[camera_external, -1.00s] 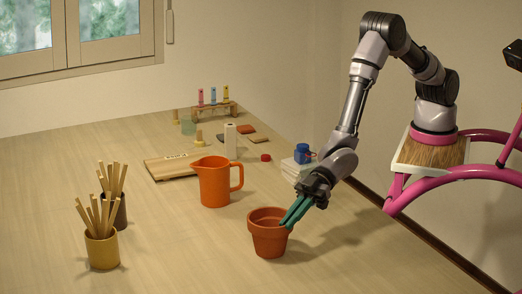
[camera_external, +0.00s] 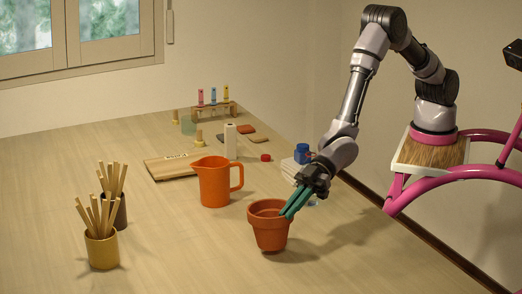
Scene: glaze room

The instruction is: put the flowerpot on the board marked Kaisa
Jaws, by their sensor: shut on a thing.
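The terracotta flowerpot (camera_external: 270,232) is upright, just above the table at the front middle. My gripper (camera_external: 289,213) has green fingers and is shut on the pot's right rim. One finger reaches inside the pot. A wooden board (camera_external: 172,170) lies flat on the table, behind and left of the pot.
The orange jug (camera_external: 214,183) stands between the pot and the board. Two pots of wooden sticks (camera_external: 102,250) stand at the left. A white cylinder (camera_external: 230,142), a red lid (camera_external: 265,158) and a blue item (camera_external: 302,153) are farther back. The table's front middle is clear.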

